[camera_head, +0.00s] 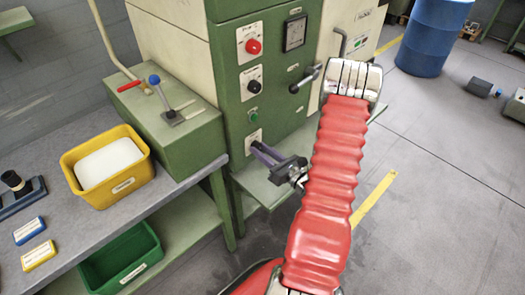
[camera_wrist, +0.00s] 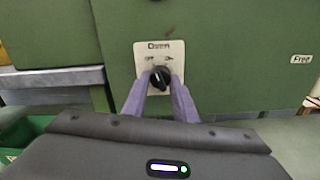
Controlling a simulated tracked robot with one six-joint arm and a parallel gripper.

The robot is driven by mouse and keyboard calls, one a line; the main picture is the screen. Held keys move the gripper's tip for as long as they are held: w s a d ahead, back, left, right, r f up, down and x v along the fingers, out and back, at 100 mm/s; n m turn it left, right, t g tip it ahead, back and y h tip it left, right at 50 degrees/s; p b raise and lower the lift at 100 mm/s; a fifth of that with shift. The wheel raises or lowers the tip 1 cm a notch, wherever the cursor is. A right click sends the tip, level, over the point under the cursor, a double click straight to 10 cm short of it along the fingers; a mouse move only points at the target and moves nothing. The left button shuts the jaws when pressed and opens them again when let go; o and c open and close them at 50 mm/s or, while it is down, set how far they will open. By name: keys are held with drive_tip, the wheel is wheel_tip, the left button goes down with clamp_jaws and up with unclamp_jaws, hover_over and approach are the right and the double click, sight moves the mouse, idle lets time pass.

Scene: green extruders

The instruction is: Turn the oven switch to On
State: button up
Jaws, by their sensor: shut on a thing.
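The oven switch is a black knob (camera_wrist: 160,77) on a white plate (camera_wrist: 159,56) marked Oven, with Off at upper left and On at upper right. The two purple fingers of my gripper (camera_wrist: 160,84) stand either side of the knob and are shut on it. The knob's pointer is too small to read surely. In the head view my gripper (camera_head: 257,148) reaches left to the oven plate (camera_head: 251,136), low on the green cabinet front (camera_head: 232,95). The fingers hide most of the knob there.
A handle (camera_head: 307,78) juts from the cabinet close to my arm. A bench with a yellow bin (camera_head: 130,182) stands at left.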

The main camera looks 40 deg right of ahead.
drive_tip(key=m, duration=0.5)
drive_tip(key=shift+d+m, duration=0.1)
drive_tip(key=shift+m, duration=2.3)
drive_tip(key=o, duration=1)
drive_tip(key=shift+o, duration=0.2)
drive_tip(key=shift+s, duration=0.1)
drive_tip(key=s, duration=1.3)
drive_tip(key=shift+s, duration=0.35)
drive_tip(key=shift+d, duration=0.1)
